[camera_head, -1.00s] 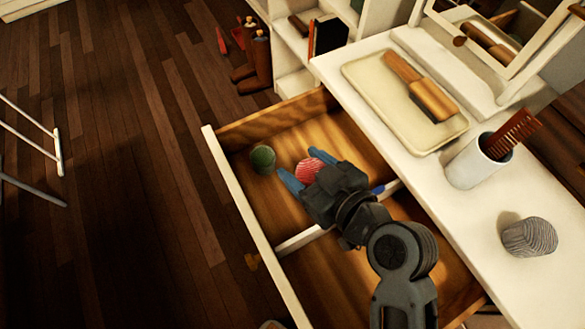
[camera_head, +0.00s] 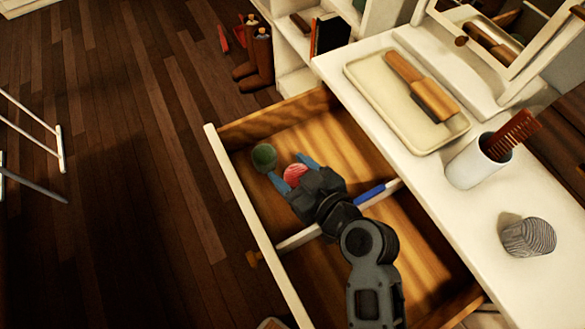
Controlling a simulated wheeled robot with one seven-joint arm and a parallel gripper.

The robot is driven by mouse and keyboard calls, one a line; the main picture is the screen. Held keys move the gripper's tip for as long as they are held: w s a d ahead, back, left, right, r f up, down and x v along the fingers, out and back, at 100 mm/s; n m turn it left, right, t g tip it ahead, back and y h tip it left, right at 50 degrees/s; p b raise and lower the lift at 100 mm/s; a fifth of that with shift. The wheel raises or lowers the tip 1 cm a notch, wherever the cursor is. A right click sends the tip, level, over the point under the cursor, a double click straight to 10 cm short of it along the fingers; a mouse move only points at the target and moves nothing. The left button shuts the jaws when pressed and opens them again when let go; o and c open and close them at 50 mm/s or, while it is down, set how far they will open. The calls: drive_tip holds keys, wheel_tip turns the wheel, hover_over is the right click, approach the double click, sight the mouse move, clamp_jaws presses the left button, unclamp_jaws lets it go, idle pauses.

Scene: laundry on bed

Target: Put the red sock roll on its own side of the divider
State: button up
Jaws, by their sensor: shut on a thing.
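The red sock roll (camera_head: 295,174) is in the far compartment of the open drawer, between the blue fingers of my gripper (camera_head: 293,173). My gripper is shut on it, reaching in from the near side over the divider. Whether the roll touches the drawer floor I cannot tell. The white divider (camera_head: 299,238) crosses the drawer, and my wrist hides its middle. A green sock roll (camera_head: 264,157) sits in the same far compartment, just left of the red one and close to my left fingertip.
A blue piece (camera_head: 369,194) lies along the divider's right part. The near compartment (camera_head: 322,278) looks empty around my arm. On the white top are a tray (camera_head: 365,92) with a brush, a cup (camera_head: 470,168) with a comb, and a grey striped roll (camera_head: 528,237).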

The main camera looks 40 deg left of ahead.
drive_tip(key=shift+f+b, duration=0.6)
drive_tip(key=shift+b, duration=0.1)
drive_tip(key=o, duration=1.1)
drive_tip(key=shift+s+f, duration=0.1)
drive_tip(key=shift+c, duration=0.2)
drive_tip(key=shift+a+r+p, duration=0.15)
drive_tip(key=shift+r+p, duration=0.6)
drive_tip(key=shift+p, duration=0.15)
drive_tip(key=b+v, duration=0.1)
drive_tip(key=v, duration=1.1)
